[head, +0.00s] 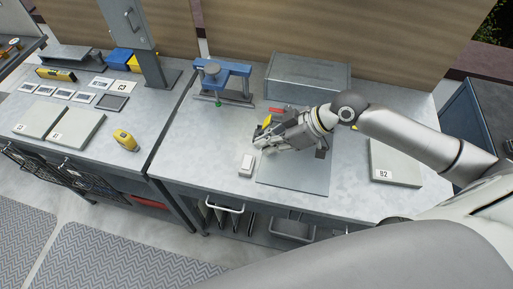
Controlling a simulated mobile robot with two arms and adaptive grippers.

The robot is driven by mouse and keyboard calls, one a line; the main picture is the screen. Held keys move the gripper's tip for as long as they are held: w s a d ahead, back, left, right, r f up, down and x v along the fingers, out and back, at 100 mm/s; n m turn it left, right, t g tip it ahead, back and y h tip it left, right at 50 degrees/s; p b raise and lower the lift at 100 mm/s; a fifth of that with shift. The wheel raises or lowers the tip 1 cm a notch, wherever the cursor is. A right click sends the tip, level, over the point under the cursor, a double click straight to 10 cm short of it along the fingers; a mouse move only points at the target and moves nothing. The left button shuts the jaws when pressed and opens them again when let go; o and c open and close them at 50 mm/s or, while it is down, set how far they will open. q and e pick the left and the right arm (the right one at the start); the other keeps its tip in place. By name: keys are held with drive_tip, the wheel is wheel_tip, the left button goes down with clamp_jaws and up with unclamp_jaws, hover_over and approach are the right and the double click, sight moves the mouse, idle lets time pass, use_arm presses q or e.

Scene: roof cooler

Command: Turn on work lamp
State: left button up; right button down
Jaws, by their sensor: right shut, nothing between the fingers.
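My right gripper (262,144) is shut and empty. It is low over the right workbench, at the left edge of a grey plate (293,183). A small white box (247,165), possibly a switch, lies just below the fingertips in the picture; I cannot tell whether they touch it. No lamp is clearly recognisable and no lit bulb shows. A yellow part (267,121) shows behind the gripper, partly hidden by it. My left gripper is not in view.
A blue clamp-like frame (235,72) and a grey metal case (308,78) stand at the back. The left bench holds a yellow tape measure (125,140), slabs (75,128) and a grey post (151,69).

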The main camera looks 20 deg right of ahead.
drive_tip(key=shift+s+v, duration=0.2)
drive_tip(key=shift+v, duration=0.85)
drive_tip(key=shift+a, duration=0.1)
